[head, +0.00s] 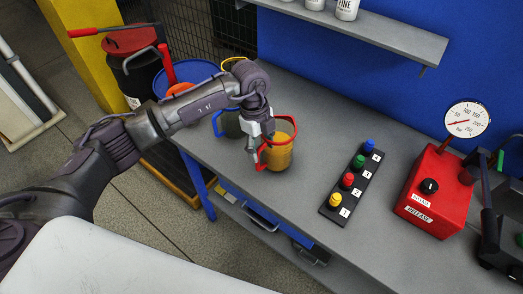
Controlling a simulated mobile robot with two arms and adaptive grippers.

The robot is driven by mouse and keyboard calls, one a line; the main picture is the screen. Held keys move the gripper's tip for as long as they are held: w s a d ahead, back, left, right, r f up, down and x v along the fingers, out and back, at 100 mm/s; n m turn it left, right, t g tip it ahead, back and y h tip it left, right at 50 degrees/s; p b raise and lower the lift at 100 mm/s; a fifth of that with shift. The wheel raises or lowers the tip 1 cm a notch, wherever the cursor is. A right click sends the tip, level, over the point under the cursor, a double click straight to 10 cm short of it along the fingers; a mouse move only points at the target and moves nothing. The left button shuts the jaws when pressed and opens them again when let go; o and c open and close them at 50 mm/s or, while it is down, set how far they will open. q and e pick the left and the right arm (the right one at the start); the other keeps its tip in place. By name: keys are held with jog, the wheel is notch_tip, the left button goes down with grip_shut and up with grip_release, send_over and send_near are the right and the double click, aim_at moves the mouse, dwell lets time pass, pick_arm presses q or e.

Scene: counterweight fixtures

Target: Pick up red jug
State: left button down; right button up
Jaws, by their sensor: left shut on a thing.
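A jug with a red rim and red handle and an amber, see-through body (279,154) stands upright on the grey workbench (310,204). I take it as the red jug. My left gripper (257,151) reaches down at its left side and is shut on its red handle. The gripper hides part of the handle and the jug's left side. A second jug with a blue handle (217,124) stands just behind and left of the gripper, partly hidden by my arm. My right gripper is out of view.
A black button strip (334,211) with coloured buttons lies right of the jug. Further right is a red release box (432,200) with a round gauge (467,119). A shelf (372,38) with white bottles hangs behind. A blue-rimmed drum (193,72) stands behind the arm.

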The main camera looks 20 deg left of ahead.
pick_arm(q)
jog(key=shift+r, duration=0.5)
jog(key=s+d+r+b, duration=0.4)
jog(key=d+r, duration=0.4)
jog(key=d, duration=0.2)
jog(key=shift+s+d+r+b, duration=0.15)
jog(key=shift+s+d+b, duration=0.2)
jog(key=shift+b, duration=0.1)
dwell(0.6)
